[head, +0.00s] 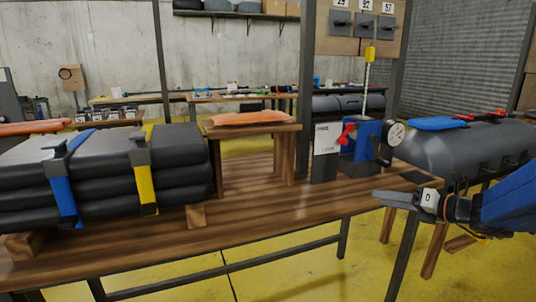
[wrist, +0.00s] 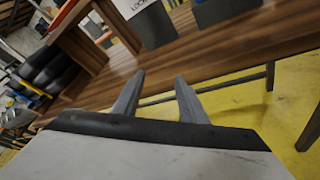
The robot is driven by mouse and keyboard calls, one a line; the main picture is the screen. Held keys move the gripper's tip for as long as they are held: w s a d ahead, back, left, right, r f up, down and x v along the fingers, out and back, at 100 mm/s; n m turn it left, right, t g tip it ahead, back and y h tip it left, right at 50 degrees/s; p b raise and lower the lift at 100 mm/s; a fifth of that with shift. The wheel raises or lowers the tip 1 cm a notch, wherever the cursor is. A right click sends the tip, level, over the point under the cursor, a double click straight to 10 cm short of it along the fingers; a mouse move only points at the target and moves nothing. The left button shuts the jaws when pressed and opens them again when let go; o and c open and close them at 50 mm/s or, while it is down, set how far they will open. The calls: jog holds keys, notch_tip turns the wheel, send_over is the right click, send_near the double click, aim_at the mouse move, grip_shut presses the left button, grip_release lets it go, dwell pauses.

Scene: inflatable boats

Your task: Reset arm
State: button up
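My gripper (head: 384,196) is at the right of the head view, in front of the workbench's right end. In the wrist view my gripper (wrist: 160,82) has its two grey fingers apart, with nothing between them. The blue arm link behind it is mine. The fingers point toward the wooden workbench (head: 260,226) and do not appear to touch anything.
Strapped black rolls (head: 100,178) lie on the bench's left. A small wooden stand (head: 250,130) bears an orange sheet. A blue device with a gauge (head: 368,140) stands at the right. A grey inflatable tube (head: 470,148) lies beyond. The bench's middle is clear.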

jog(key=s+a+f+n+g+h, duration=0.1)
jog(key=s+a+f+n+g, duration=0.2)
jog(key=s+a+n, duration=0.45)
jog(key=s+a+f+n+g+h, duration=0.1)
jog(key=s+a+f+n+g, duration=0.3)
jog(key=s+n, duration=0.5)
jog(key=s+d+f+n+h, duration=0.1)
jog(key=s+d+n+h, duration=0.1)
jog(key=s+n, duration=0.4)
jog(key=s+d+f+n+h, duration=0.1)
jog(key=s+n+h, duration=0.4)
jog(key=n, duration=0.9)
jog(key=shift+s+d, duration=0.5)
jog(key=shift+d, duration=0.2)
